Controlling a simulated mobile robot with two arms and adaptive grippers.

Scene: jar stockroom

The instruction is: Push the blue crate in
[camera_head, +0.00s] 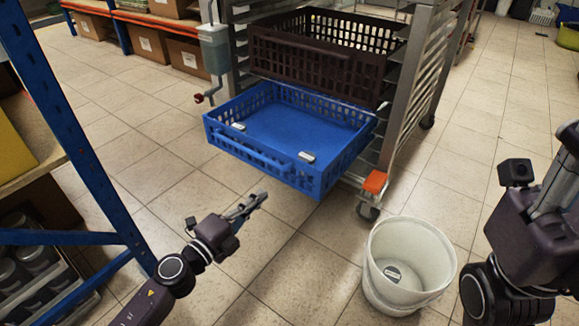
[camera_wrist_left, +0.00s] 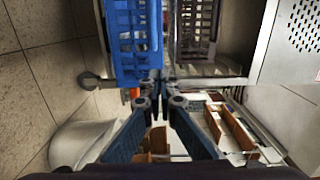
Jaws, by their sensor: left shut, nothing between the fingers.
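The blue crate (camera_head: 262,165) sits on a low level of the metal rack and sticks out of its front, well past the brown crate above it. It is open-topped with lattice walls, and two small white pieces show near its front. My left gripper (camera_head: 262,197) is shut and empty, in front of and below the crate's front wall, apparently apart from it. In the left wrist view the closed fingertips (camera_wrist_left: 156,77) point at the lower end of the blue crate (camera_wrist_left: 135,45). My right arm shows at the right, but its fingers are not visible.
A dark brown crate (camera_head: 310,65) sits in the rack (camera_head: 408,85) above the blue one. A white bucket (camera_head: 408,262) stands on the floor by the rack's orange-topped caster (camera_head: 375,183). A blue-framed shelf (camera_head: 75,130) is close at left. Tiled floor is clear before the crate.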

